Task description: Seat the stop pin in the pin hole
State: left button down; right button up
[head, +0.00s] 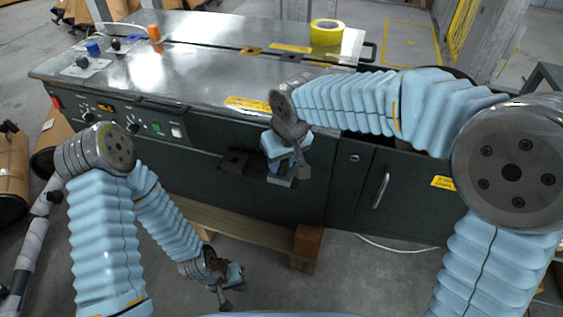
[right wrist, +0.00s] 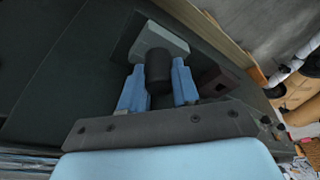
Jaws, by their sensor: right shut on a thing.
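My right gripper (head: 279,168) is in front of the dark machine's front panel. In the right wrist view its two blue fingers (right wrist: 158,92) are shut on a dark, round-ended cylinder, the stop pin (right wrist: 158,70). A light grey block (right wrist: 160,38) lies just beyond the pin; its lower part also shows under the gripper in the head view (head: 280,183). The pin hole is not visible, and I cannot tell whether the pin touches the block. My left gripper (head: 228,285) hangs low over the floor, away from the machine; its jaws are too small to read.
A dark bracket (head: 234,161) juts from the panel just left of my right gripper. The metal machine top (head: 190,60) carries yellow tape (head: 326,32), an orange piece (head: 153,33) and a blue piece (head: 93,48). A wooden pallet (head: 250,228) lies underneath.

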notch_tip(320, 180, up, 4)
jog(key=shift+f, duration=0.25)
pick_arm(q)
jog(key=shift+s+d+r+p, duration=0.1)
jog(key=shift+d+r+p, duration=0.1)
jog(key=shift+r+p, duration=0.4)
pick_arm(e)
jog(key=s+a+r, duration=0.9)
jog(key=a, duration=0.1)
jog(key=shift+s+a+r, duration=0.15)
jog(key=shift+a+r, duration=0.1)
